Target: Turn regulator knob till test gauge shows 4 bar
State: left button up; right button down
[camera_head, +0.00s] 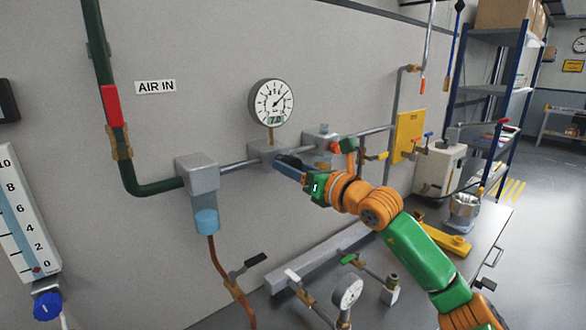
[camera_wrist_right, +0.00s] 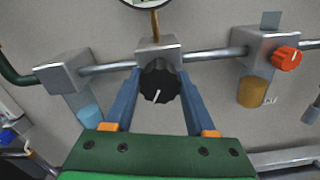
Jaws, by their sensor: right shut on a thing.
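The black regulator knob (camera_wrist_right: 160,82) sits on the front of a grey regulator block (camera_wrist_right: 158,49) in the wrist view; its white mark points down, slightly left. My right gripper (camera_wrist_right: 158,88) has its two blue fingers on either side of the knob, shut on it. In the head view the right gripper (camera_head: 284,163) reaches the block (camera_head: 262,151) and hides the knob. The round white gauge (camera_head: 271,103) stands above the block. Its needle points to the upper right and its small display seems to read 7.0. My left gripper is not in view.
A grey filter unit (camera_head: 197,173) with a light-blue bowl is left of the block. An orange-red knob (camera_wrist_right: 286,58) is on the unit to the right. A lower gauge (camera_head: 347,291) and valves stand near the bench. A scale with a blue knob (camera_head: 47,305) is far left.

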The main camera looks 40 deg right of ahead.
jog(key=n+b, duration=0.2)
jog(key=n, duration=0.1)
jog(key=shift+n, duration=0.3)
jog(key=n+b, duration=0.1)
jog(key=n, duration=0.2)
jog(key=shift+n, duration=0.4)
jog(key=n+b, duration=0.1)
jog(key=n, duration=0.8)
jog(key=shift+n, duration=0.7)
jog(key=shift+c, duration=1.2)
grip_release()
